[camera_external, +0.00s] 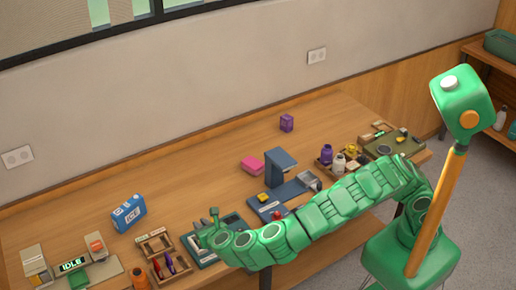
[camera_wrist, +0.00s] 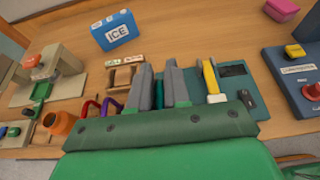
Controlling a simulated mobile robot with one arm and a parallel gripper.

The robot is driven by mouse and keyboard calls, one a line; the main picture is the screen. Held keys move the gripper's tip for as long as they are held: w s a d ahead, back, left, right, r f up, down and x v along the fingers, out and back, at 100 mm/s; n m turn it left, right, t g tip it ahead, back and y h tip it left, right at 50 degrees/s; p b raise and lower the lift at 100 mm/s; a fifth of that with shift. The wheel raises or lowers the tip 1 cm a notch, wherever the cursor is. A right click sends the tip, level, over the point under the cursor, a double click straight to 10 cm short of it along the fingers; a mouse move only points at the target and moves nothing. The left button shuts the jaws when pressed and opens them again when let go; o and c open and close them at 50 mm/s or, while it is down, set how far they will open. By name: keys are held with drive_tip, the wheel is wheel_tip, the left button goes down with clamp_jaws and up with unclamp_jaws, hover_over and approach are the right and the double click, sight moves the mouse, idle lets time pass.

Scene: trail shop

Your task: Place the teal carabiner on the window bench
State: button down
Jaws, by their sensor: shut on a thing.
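My gripper (camera_external: 208,226) is low over the front of the long wooden window bench (camera_external: 195,180). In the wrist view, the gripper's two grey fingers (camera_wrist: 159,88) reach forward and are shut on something. A little teal shows by the fingers, which fits the teal carabiner (camera_wrist: 159,98), but most of it is hidden. A red carabiner (camera_wrist: 110,106) and a purple carabiner (camera_wrist: 91,109) sit in a wooden tray just left of the fingers. The bench top (camera_wrist: 215,40) also shows beyond the fingers.
A blue ICE box (camera_external: 129,213) stands behind the wooden trays (camera_external: 153,243). A pink block (camera_external: 252,165), a dark blue stand (camera_external: 279,168) and bottles (camera_external: 327,153) are farther right. The bench's back middle is mostly clear.

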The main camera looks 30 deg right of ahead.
drive_tip(key=shift+s+d+r, duration=0.35)
drive_tip(key=shift+s+d, duration=0.05)
drive_tip(key=shift+d, duration=0.25)
drive_tip(key=shift+s+d+r, duration=0.35)
drive_tip(key=shift+d, duration=0.3)
drive_tip(key=shift+s+d+r, duration=0.35)
drive_tip(key=shift+s+d, duration=0.05)
drive_tip(key=shift+d, duration=0.25)
